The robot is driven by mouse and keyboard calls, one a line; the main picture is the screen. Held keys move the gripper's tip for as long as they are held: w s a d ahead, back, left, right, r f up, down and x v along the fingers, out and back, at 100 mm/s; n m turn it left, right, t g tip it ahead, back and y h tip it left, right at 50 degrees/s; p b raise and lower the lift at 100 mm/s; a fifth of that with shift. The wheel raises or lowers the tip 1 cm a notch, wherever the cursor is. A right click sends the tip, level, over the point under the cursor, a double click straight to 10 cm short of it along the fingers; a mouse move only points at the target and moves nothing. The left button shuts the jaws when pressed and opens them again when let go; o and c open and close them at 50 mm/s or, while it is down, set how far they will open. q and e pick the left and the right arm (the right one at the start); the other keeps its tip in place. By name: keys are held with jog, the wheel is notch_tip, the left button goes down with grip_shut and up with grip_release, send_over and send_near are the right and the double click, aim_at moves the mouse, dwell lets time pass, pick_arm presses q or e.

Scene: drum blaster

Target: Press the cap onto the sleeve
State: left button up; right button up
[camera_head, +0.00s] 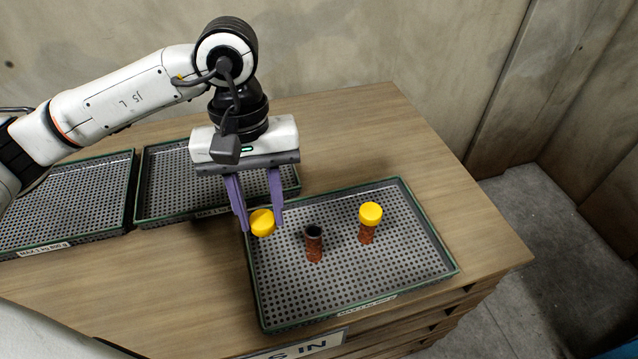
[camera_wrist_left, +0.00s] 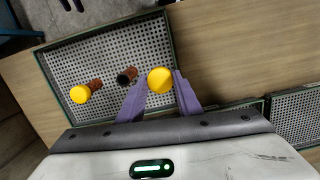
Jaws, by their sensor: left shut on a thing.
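A yellow cap (camera_head: 262,223) is held between the purple fingers of my left gripper (camera_head: 259,217), above the left edge of the front tray. The cap also shows between the fingertips in the left wrist view (camera_wrist_left: 160,80). An open brown sleeve (camera_head: 314,245) with a dark top stands upright in the tray, right of the held cap and apart from it. The sleeve shows in the left wrist view (camera_wrist_left: 126,76) too. A second brown sleeve (camera_head: 367,235) stands further right with a yellow cap (camera_head: 370,213) on top. My right gripper is not seen.
The perforated front tray (camera_head: 420,287) has a raised green rim and lies on a wooden table (camera_head: 330,115). Two more perforated trays, a middle one (camera_head: 170,180) and a left one (camera_head: 65,200), look empty. Bare tabletop lies behind the front tray.

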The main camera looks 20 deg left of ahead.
pick_arm(q)
jog(key=n, duration=0.2)
jog(key=d+n, duration=0.1)
jog(key=n, duration=0.2)
jog(key=shift+r+h, duration=0.15)
jog(key=shift+h, duration=0.15)
jog(key=n, duration=0.3)
jog(key=shift+w+d+t, duration=0.25)
jog(key=shift+t, duration=0.15)
jog(key=w+d+n, duration=0.1)
jog(key=n, duration=0.7)
jog(key=w+d+n+t+y, duration=0.1)
jog(key=d+n, duration=0.1)
jog(key=n, duration=0.7)
jog(key=w+d+r+n, duration=0.1)
jog(key=n, duration=0.7)
jog(key=shift+d+n+t+y+b, duration=0.3)
jog(key=shift+d+t+b, duration=0.05)
jog(key=shift+d+t, duration=0.05)
jog(key=n, duration=0.5)
jog(key=shift+w+d+y, duration=0.25)
jog(key=shift+d+y, duration=0.05)
jog(key=shift+d, duration=0.1)
jog(key=shift+f+n, duration=0.1)
jog(key=shift+n, duration=0.2)
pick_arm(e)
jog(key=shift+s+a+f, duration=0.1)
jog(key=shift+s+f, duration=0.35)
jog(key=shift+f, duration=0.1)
